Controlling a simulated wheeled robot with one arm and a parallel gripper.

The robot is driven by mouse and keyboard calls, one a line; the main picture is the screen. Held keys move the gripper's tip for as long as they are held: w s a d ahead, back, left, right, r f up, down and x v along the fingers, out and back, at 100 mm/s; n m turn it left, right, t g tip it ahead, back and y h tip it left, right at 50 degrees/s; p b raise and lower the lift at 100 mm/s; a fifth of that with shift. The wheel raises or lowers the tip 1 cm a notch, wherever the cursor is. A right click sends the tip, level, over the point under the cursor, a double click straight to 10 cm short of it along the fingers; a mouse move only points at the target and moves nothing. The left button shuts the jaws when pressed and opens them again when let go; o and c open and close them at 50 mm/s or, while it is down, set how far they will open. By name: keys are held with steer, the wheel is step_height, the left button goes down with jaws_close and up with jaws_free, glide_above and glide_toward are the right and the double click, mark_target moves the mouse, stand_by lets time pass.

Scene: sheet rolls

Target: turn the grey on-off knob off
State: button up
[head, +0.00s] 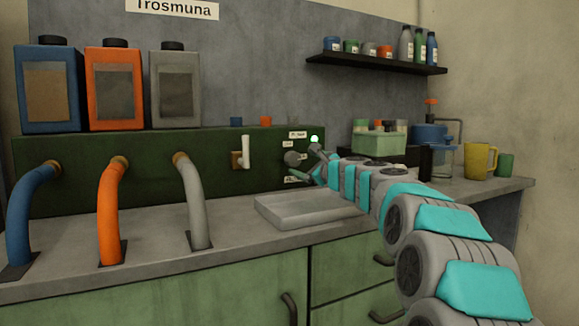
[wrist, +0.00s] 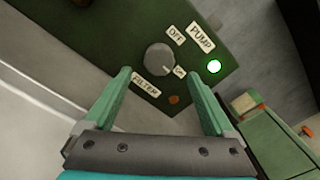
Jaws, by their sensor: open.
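The grey round knob (wrist: 159,57) is on the dark green panel in the wrist view, and in the head view (head: 292,158) it sits at the panel's right part. Its small pale mark seems to point toward the ON label (wrist: 179,72). The OFF label (wrist: 175,35) is above it and the PUMP label (wrist: 201,38) beside that. A green lamp (wrist: 214,66) is lit. My gripper (wrist: 160,76) is open and empty, its green fingers spread to either side below the knob, apart from it. In the head view my gripper (head: 317,163) is just right of the knob.
A FILTER label (wrist: 146,88) and a small brown round part (wrist: 173,99) lie between my fingers. A white lever (head: 245,151) is left of the knob. A shallow grey tray (head: 285,213) lies below on the counter. A green box (head: 378,143) stands at right, behind my arm.

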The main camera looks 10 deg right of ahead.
mark_target(295, 159)
steer(key=p+x, duration=0.1)
steer(key=x, duration=0.5)
steer(key=shift+w+r+p, duration=0.1)
steer(key=shift+p, duration=0.3)
steer(key=shift+w+a, duration=0.25)
steer(key=shift+w, duration=0.25)
steer(key=c, duration=1.4)
